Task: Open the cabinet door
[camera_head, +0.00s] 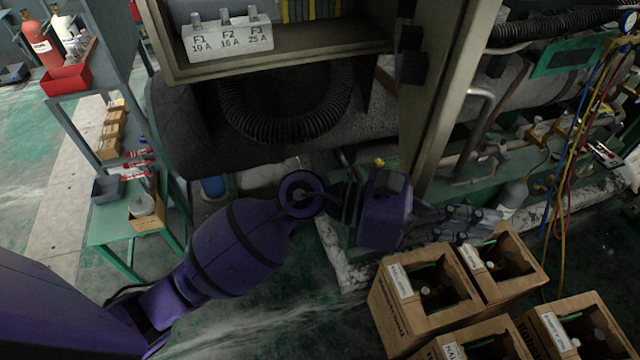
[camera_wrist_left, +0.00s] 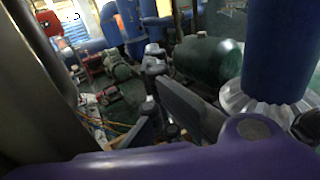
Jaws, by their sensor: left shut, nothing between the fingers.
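The grey-beige cabinet (camera_head: 300,62) is at the top of the head view, its lower interior showing a white fuse block (camera_head: 228,40). Its door (camera_head: 462,85) stands swung out from the right side of the opening, seen nearly edge-on. My left gripper (camera_head: 475,222) is shut and empty, just right of and below the door's lower end in the picture. I cannot tell whether it touches the door. The wrist view shows the closed fingers (camera_wrist_left: 158,75) and a large grey surface at left, probably the door. My right gripper is not in view.
Cardboard boxes (camera_head: 425,290) with bottles stand on the floor below the left gripper. Pipes and a dark tank (camera_head: 200,130) lie behind and under the cabinet. A green shelf rack (camera_head: 110,245) stands at left. Hoses (camera_head: 565,130) hang at right.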

